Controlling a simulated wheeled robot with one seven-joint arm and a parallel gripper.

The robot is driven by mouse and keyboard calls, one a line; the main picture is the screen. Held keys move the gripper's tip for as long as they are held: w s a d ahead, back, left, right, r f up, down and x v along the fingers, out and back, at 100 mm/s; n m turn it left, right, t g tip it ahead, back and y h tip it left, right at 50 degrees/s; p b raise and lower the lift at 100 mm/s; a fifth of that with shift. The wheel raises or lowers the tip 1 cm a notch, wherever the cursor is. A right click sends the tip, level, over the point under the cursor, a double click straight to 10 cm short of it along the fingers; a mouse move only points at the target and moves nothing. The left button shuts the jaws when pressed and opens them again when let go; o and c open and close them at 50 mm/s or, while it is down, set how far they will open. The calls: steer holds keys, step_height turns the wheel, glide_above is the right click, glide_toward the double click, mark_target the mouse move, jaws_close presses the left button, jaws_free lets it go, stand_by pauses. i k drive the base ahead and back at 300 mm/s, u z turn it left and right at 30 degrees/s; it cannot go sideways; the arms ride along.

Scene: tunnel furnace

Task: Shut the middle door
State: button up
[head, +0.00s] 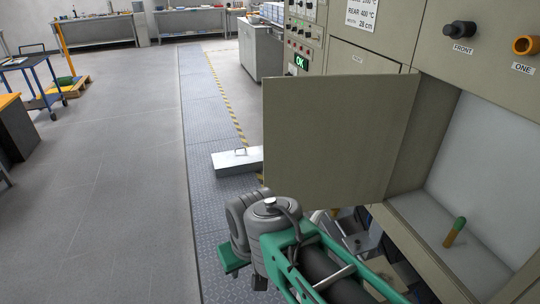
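A flat olive-grey door (335,135) stands swung out wide from the furnace front. Its right edge meets the left side of an open compartment (495,150) with pale inner walls. No label on this door is readable, so I cannot tell from lettering that it is the middle one. My gripper's fingers do not show.
Above the compartment is a panel with a black knob (459,30) and an orange knob (525,45). A metal box (237,161) lies on the floor beyond the door. The grey floor at left is mostly clear, with a blue cart (38,72).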

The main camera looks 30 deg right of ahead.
mark_target(330, 141)
steer(key=u, duration=0.55)
steer(key=i, duration=3.25)
steer(key=z, duration=2.3)
steer(key=i, duration=0.15)
steer(key=z, duration=0.1)
